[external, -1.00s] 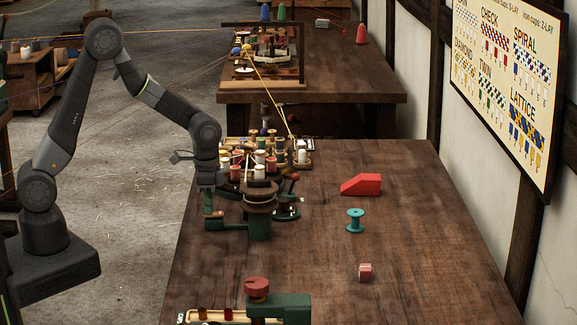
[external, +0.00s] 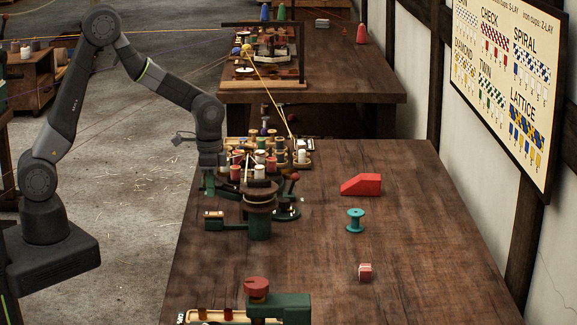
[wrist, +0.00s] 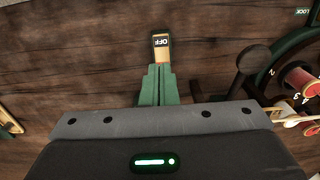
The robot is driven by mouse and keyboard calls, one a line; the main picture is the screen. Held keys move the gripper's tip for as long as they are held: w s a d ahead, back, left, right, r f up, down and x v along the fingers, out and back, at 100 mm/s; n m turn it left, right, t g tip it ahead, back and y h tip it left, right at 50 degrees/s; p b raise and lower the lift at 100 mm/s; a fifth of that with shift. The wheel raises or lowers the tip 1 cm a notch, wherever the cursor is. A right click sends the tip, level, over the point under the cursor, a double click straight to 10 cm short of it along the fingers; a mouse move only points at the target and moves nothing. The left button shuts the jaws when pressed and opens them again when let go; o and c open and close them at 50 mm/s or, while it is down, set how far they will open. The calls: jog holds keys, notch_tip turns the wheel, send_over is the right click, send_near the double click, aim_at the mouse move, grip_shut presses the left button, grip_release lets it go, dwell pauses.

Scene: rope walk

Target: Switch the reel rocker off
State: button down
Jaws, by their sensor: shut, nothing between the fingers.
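The reel rocker (external: 213,214) is a small tan plate on the end of a green arm, left of the wooden reel (external: 260,196). In the wrist view the rocker (wrist: 161,46) shows a dark patch lettered OFF, upside down. My gripper (external: 208,190) is above the rocker, apart from it in the external view. In the wrist view its green fingers (wrist: 158,72) are together and empty, and their tips cover the near part of the rocker. I cannot tell the rocker's tilt.
Spools on a round carrier (external: 255,165) stand behind the reel. A green fixture with a red knob (external: 257,288) is at the front. The table between is clear.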

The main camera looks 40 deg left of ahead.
notch_tip(320, 180, up, 9)
jog(key=shift+w+f, duration=0.1)
dwell(0.4)
notch_tip(320, 180, down, 9)
jog(key=shift+f, duration=0.15)
jog(key=shift+w+d, duration=0.1)
jog(key=shift+d, duration=0.1)
jog(key=shift+w+d+g+y+p, duration=0.15)
jog(key=shift+g+y+p, duration=0.1)
jog(key=shift+g+y, duration=0.2)
jog(key=shift+w+d+g+y+p, duration=0.1)
jog(key=shift+w+g+y+p, duration=0.1)
jog(key=shift+g+y, duration=0.2)
jog(key=shift+w+d+r, duration=0.1)
jog(key=shift+r, duration=0.25)
jog(key=shift+v, duration=2.8)
